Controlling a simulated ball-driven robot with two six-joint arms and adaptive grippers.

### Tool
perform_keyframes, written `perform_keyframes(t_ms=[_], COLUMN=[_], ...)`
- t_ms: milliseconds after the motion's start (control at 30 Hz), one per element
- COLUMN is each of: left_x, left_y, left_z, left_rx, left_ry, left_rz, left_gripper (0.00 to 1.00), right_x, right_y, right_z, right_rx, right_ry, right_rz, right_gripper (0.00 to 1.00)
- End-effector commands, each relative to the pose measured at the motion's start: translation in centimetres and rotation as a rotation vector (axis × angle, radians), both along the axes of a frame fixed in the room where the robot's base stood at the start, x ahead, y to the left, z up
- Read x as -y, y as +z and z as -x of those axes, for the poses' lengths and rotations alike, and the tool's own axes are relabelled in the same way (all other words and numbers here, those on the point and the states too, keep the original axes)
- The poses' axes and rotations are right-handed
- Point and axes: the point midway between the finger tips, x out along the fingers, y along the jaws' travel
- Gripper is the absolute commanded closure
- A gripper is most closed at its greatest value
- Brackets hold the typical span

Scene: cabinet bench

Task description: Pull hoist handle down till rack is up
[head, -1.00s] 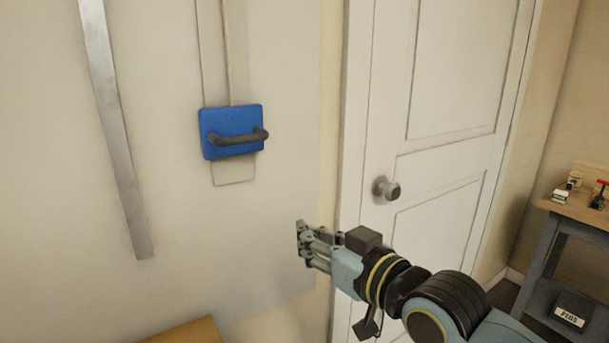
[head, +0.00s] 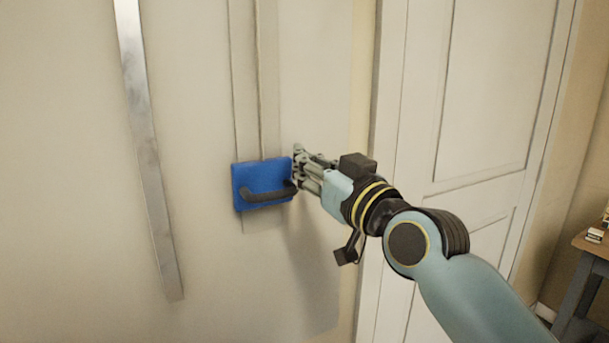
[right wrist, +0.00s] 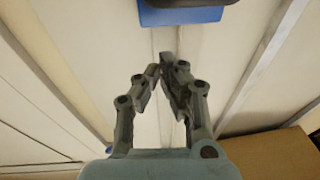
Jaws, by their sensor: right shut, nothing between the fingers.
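The hoist handle is a dark grey bar (head: 268,193) across the front of a blue block (head: 243,176) on the pale wall, over a narrow vertical track. My right gripper (head: 298,166) is shut and empty. In the head view its fingertips overlap the block's right edge near the handle's right end; I cannot tell whether they touch. In the right wrist view the closed fingertips (right wrist: 162,70) are apart from the blue block (right wrist: 180,15), which shows at the top edge with part of the dark handle (right wrist: 188,3). The rack and my left gripper are not in view.
A vertical metal strip (head: 146,140) runs down the wall left of the block. A white door (head: 495,90) stands to the right, partly behind my right arm. A wooden table (head: 592,243) is at the far right. The wall between strip and block is clear.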

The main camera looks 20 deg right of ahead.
Motion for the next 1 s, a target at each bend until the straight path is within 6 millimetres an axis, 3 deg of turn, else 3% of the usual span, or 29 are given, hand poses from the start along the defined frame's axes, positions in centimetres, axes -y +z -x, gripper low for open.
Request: perform_keyframes(t_ms=[33, 200, 633, 900, 1000], left_x=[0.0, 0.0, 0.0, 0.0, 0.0], left_y=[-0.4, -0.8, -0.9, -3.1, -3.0], left_z=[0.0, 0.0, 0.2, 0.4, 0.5], left_rx=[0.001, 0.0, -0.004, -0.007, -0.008], left_ry=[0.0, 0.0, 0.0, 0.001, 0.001], left_rz=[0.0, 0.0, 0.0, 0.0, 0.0], left_gripper=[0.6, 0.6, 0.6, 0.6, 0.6], right_x=[0.0, -0.1, -0.1, -0.1, -0.1], right_y=[-1.4, -2.9, -3.3, -5.1, -5.1], right_z=[-0.2, -0.8, -0.9, -0.9, -0.9], right_rx=[-0.01, -0.007, -0.006, -0.007, -0.01], right_ry=[-0.001, -0.002, -0.002, 0.0, 0.0], right_rz=[-0.001, 0.0, 0.001, 0.001, 0.001], right_gripper=[1.0, 1.0, 1.0, 1.0, 1.0])
